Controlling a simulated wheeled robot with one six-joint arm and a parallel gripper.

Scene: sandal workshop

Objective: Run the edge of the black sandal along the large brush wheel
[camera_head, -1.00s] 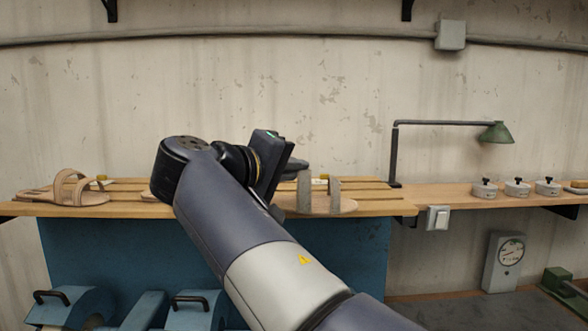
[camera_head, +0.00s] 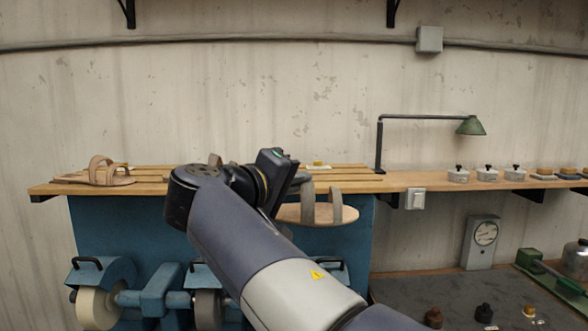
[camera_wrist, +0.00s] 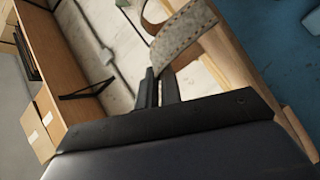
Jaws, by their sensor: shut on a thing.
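My gripper (camera_head: 293,183) is shut on a sandal (camera_head: 343,214) with grey straps and a tan sole; I see no black sandal. The sandal is in front of the rack, below its front edge, sole roughly level. In the wrist view the finger tips (camera_wrist: 160,76) meet at its speckled strap (camera_wrist: 184,36). At the lower left of the head view, a blue machine (camera_head: 158,290) carries a cream wheel (camera_head: 97,308) and a dark wheel (camera_head: 208,310), well below the sandal. My arm hides the machine's right part, so I cannot tell which wheel is the large brush.
A tan sandal (camera_head: 100,174) lies on the slatted rack (camera_head: 150,187) at left; another shows barely behind my arm. A lamp (camera_head: 470,126), several lidded tins (camera_head: 488,174) and a switch box (camera_head: 415,198) are at right. A dial gauge (camera_head: 483,243) stands on the lower bench (camera_head: 400,290).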

